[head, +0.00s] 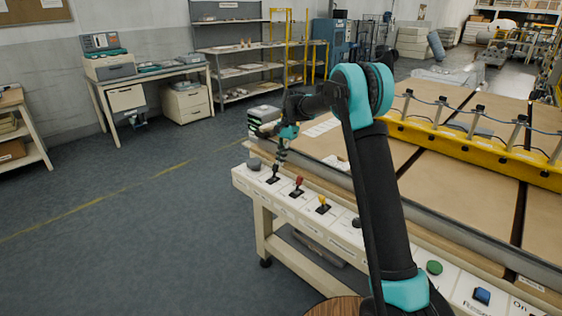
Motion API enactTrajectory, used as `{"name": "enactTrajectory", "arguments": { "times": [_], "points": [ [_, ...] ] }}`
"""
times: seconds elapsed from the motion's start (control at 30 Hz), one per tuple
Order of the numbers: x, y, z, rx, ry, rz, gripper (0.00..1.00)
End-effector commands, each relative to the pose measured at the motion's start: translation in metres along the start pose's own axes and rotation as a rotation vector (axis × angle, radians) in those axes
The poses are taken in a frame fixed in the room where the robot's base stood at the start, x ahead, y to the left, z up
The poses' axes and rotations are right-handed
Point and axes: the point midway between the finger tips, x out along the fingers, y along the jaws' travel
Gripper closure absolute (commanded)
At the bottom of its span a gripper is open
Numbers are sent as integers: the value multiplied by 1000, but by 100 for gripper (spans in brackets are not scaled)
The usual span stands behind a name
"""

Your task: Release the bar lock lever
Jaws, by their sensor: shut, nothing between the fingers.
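A white control panel (245,181) runs along the front edge of the machine table. It carries a dark lever (272,179) near its left end, then a red-topped lever (298,184) and a yellow-topped lever (323,202). The labels are too small to read, so I cannot tell which one is the bar lock lever. My gripper (279,163) is shut and empty, pointing down just above the dark lever. I cannot tell whether it touches that lever. My arm hides part of the panel further right.
A grey button (254,164) sits left of the levers; a green button (434,267) and a blue button (482,295) sit to the right. A yellow bar (438,136) with several clamps crosses the brown tabletop (458,184). The floor (150,230) at left is clear.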

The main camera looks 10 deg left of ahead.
Motion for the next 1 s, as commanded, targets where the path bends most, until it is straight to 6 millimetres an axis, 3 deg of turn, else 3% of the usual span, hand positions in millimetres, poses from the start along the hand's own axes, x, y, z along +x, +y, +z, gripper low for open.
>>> {"name": "enactTrajectory", "arguments": {
  "times": [0.8, 1.0],
  "points": [
    [0, 0, 40, -2, 331, -1, 100],
    [2, 0, 45, -1, 324, 0, 100]
  ]
}}
